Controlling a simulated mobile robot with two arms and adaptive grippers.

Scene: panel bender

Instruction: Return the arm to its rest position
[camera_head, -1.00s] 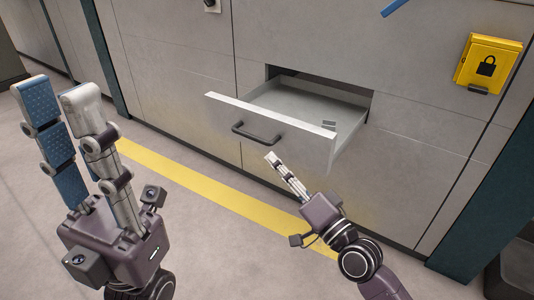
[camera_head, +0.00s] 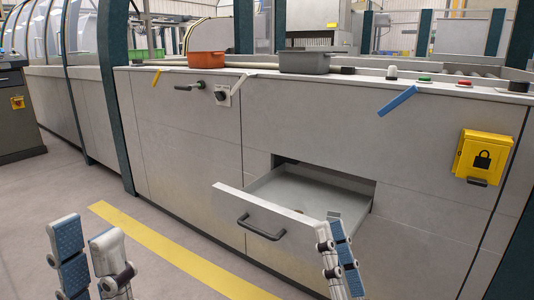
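My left gripper (camera_head: 86,234) is at the lower left of the head view, fingers up and spread apart with nothing between them. It is over the floor, apart from the machine. My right gripper (camera_head: 331,236) is at the lower middle right, in front of the right end of the pulled-out grey drawer (camera_head: 230,200). Its fingers point up and overlap from this angle, so I cannot tell the gap between them. The wrists are out of frame. No held object shows. I cannot tell whether the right gripper touches the drawer front.
The drawer with its dark handle (camera_head: 262,229) juts out from the machine (camera_head: 190,140). A yellow lock box (camera_head: 484,157) is on the right panel. An orange bin (camera_head: 206,60) and a grey bin (camera_head: 304,61) stand on top.

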